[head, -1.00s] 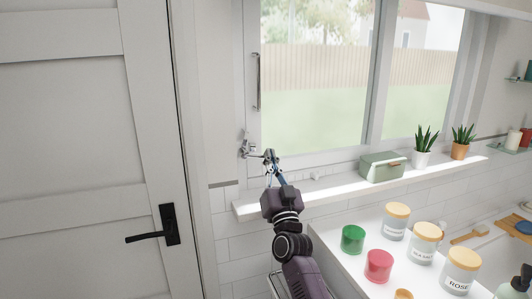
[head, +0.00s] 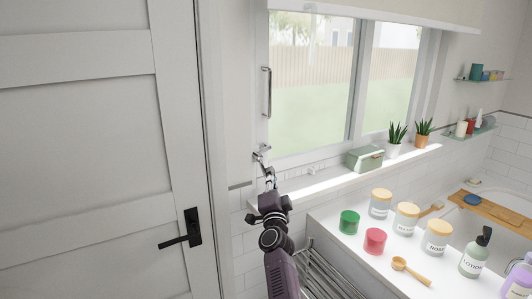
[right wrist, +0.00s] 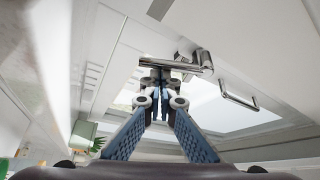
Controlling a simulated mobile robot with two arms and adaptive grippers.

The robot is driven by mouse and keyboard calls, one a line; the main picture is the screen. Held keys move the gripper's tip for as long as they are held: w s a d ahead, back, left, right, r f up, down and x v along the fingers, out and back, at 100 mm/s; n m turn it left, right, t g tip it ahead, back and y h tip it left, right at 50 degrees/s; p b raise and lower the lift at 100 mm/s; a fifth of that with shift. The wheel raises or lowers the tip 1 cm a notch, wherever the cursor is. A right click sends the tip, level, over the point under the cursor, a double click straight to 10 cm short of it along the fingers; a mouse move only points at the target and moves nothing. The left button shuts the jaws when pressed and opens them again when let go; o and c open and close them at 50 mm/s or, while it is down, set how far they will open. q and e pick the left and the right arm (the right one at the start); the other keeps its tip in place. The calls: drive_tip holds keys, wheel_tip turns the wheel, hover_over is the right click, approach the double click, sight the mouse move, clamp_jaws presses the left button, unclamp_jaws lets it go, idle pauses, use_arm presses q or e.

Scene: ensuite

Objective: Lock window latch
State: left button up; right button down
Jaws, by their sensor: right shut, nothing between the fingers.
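The chrome window latch (head: 261,154) sits on the left side of the window frame, near its lower corner. In the right wrist view the latch (right wrist: 188,64) shows as a chrome bar lying crosswise just beyond the fingertips. My right gripper (head: 270,182) is just below and slightly right of the latch in the head view. In the right wrist view its fingertips (right wrist: 160,80) are together, with nothing between them. They are close to the bar; I cannot tell whether they touch it. The sliding window (head: 310,85) looks closed. My left gripper is not in view.
A vertical pull handle (head: 267,92) is above the latch. The sill (head: 325,181) holds a green box (head: 364,159) and two potted plants. Jars and candles stand on the white ledge (head: 341,243) at the lower right. A door (head: 90,130) is at left.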

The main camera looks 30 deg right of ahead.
drive_tip(key=shift+a+f, duration=0.3)
drive_tip(key=shift+f, duration=0.05)
drive_tip(key=shift+a+f, duration=0.25)
drive_tip(key=shift+a, duration=0.4)
drive_tip(key=shift+a+f, duration=0.1)
idle(0.4)
